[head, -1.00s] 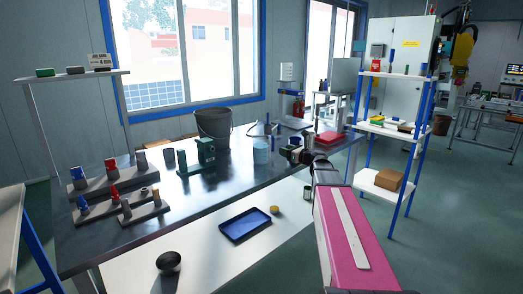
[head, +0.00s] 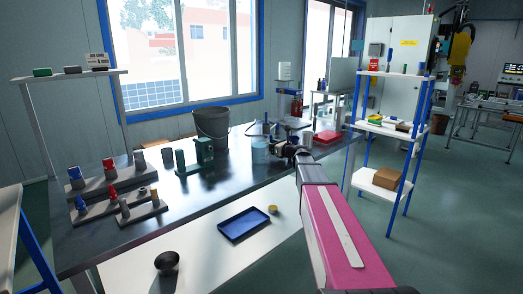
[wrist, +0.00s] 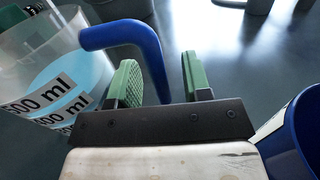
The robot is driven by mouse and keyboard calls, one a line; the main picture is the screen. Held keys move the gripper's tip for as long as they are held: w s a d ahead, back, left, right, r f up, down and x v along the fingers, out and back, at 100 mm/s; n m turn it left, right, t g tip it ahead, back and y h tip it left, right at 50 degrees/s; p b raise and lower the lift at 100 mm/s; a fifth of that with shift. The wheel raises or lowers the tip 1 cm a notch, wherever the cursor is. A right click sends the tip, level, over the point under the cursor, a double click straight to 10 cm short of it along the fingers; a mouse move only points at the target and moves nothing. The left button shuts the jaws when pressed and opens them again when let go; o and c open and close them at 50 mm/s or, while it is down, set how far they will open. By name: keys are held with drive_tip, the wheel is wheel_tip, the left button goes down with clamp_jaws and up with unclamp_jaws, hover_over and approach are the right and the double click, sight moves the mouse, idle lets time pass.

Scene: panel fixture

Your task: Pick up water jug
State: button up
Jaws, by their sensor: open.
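The water jug (head: 260,151) stands on the dark bench, pale blue in the head view. In the wrist view the jug (wrist: 28,62) is at the upper left, clear-walled with pale blue water and "ml" labels. Its blue handle (wrist: 150,55) reaches right and bends down between my gripper's two green fingers (wrist: 160,78). The fingers are open, one on each side of the handle, with a gap showing on the right; contact on the left is unclear. In the head view my gripper (head: 276,149) is just right of the jug, its fingertips hard to make out.
A dark bucket (head: 211,127) and a green fixture (head: 204,151) stand left of the jug. A red tray (head: 327,136) lies to the right. A blue-edged object (wrist: 303,125) is close beside my gripper at the lower right. The front middle of the bench is clear.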

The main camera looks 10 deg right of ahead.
clamp_jaws()
drive_tip(key=shift+r, duration=0.15)
